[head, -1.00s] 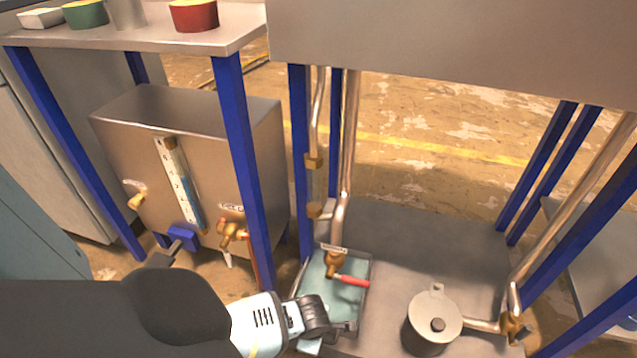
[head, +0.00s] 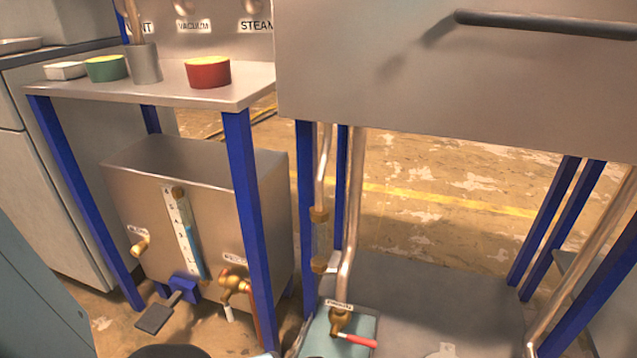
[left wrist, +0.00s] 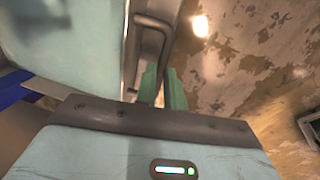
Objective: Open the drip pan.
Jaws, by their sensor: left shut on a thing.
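The drip pan (head: 318,345) is a pale teal tray low in the head view, under a brass valve (head: 340,320) with a red lever. The picture's bottom edge cuts off its front. In the left wrist view a pale teal surface (left wrist: 70,40), apparently the pan, fills the upper left, with a grey metal bar handle (left wrist: 158,28) at its edge. My left gripper (left wrist: 161,88) has its green fingers at this handle, shut on it; the exact contact is partly hidden. The left gripper is outside the head view. My right gripper is not in view.
A steel chamber (head: 440,70) with a dark bar handle hangs above. Blue legs (head: 245,190) and copper pipes (head: 352,200) stand close around the pan. A steel tank (head: 150,225) with a gauge is at left. A shelf (head: 130,90) holds several small containers.

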